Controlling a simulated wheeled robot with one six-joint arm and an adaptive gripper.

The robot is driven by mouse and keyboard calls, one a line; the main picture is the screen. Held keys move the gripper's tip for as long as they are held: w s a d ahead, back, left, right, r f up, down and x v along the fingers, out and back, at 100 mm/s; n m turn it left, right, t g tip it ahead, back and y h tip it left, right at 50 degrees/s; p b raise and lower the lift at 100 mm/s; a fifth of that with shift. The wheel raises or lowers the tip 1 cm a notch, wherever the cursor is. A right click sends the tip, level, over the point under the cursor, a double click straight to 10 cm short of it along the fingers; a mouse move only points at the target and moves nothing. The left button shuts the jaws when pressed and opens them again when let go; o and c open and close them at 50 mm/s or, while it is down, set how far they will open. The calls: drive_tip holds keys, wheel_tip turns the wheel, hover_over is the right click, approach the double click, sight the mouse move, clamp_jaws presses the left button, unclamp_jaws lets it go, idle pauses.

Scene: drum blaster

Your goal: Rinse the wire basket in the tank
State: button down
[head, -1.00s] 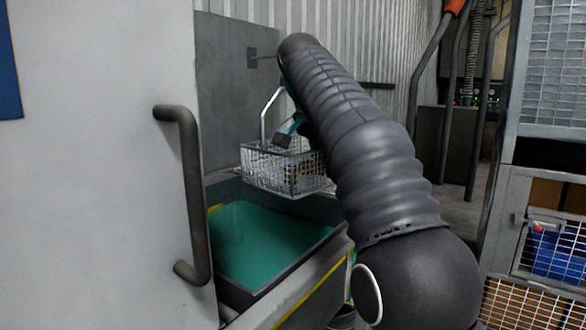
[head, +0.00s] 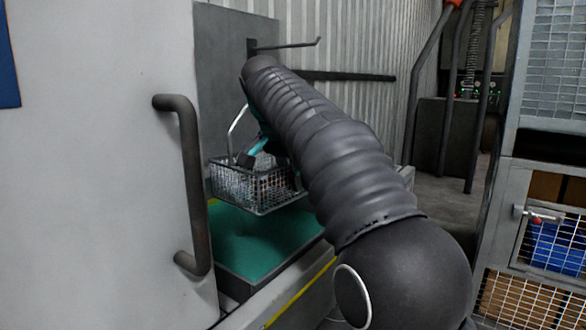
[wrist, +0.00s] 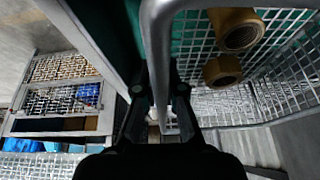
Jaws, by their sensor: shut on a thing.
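The wire basket (head: 262,190) hangs from its bent handle in my gripper, above the tank (head: 240,285). The tank holds flat green liquid (head: 255,238); the basket's bottom appears above that surface. My gripper (head: 250,155) is shut on the handle, largely hidden behind my arm in the head view. In the wrist view the handle (wrist: 160,60) runs between the fingers of my gripper (wrist: 160,95). Brass-coloured hollow fittings (wrist: 238,30) lie inside the basket mesh.
A hook bar (head: 290,45) sticks out from the grey back panel above the basket. A large grey panel with a dark handle (head: 190,185) stands close on the left. Mesh-front cages (head: 555,240) with boxes stand at the right.

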wheel_tip(320, 180, down, 2)
drive_tip(key=shift+f, duration=0.1)
drive_tip(key=shift+f+b, duration=7.4)
drive_tip(key=shift+f, duration=2.75)
drive_tip(key=shift+f, duration=0.35)
drive_tip(key=shift+f, duration=0.6)
drive_tip(key=shift+f, duration=0.1)
drive_tip(key=shift+r, duration=0.2)
drive_tip(key=shift+r+p, duration=0.85)
drive_tip(key=shift+p, duration=0.1)
drive_tip(key=shift+f+b, duration=0.35)
drive_tip(key=shift+f, duration=0.15)
